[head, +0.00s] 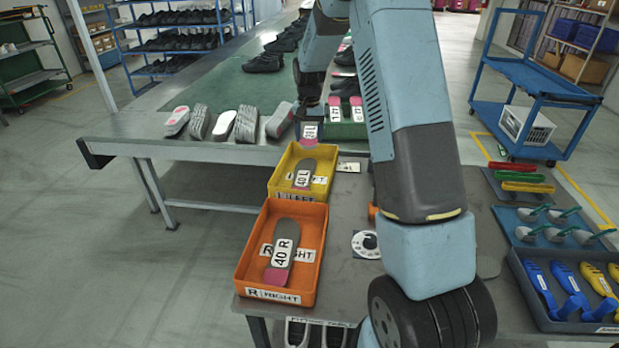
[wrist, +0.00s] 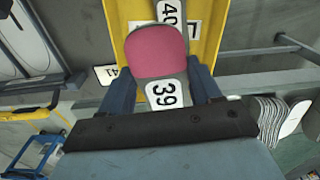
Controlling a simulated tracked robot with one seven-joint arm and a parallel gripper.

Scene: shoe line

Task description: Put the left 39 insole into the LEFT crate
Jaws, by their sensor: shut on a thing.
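My gripper (wrist: 162,88) is shut on the left 39 insole (wrist: 160,55), a grey insole with a pink end and a white "39" label. In the head view, the insole (head: 309,141) hangs pink end down at the far end of the yellow LEFT crate (head: 274,183); the exact gap to the crate is hard to tell. The crate also shows behind the insole in the wrist view (wrist: 235,30). A grey insole labelled "40 L" (head: 304,172) lies inside it. The arm and wrist hide much of my gripper in the head view.
The orange RIGHT crate (head: 250,245) stands nearer, holding a "40 R" insole (head: 282,250). A green tray (head: 345,131) with "41" insoles stands behind. Several shoe soles (head: 222,124) line the conveyor edge at left. A white disc (head: 366,244) lies on the bench right of the crates.

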